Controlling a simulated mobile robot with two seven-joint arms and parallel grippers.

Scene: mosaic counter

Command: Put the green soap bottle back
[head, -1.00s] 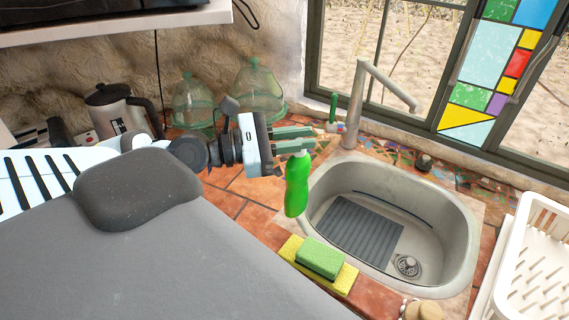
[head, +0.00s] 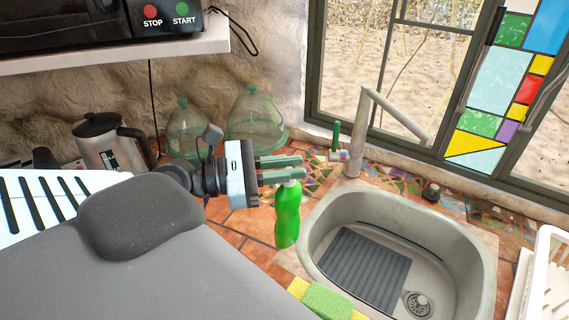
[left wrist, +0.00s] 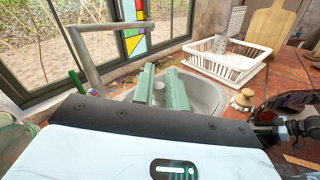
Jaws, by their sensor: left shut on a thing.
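The green soap bottle (head: 287,215) hangs roughly upright from my left gripper (head: 280,168) in the head view. The gripper's pale green fingers are shut on the bottle's top. The bottle appears just left of the sink's rim, over the tiled counter; I cannot tell whether its base touches the tiles. In the left wrist view my left gripper's fingers (left wrist: 162,88) show in front of the sink, and the bottle is hidden there. Part of my right gripper (left wrist: 265,128) seems to show at that view's right edge; its jaws are unclear.
The steel sink (head: 478,245) lies right of the bottle, with a faucet (head: 357,130) behind it. A green sponge (head: 326,299) lies in front. A white dish rack (left wrist: 212,62) stands beyond the sink.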

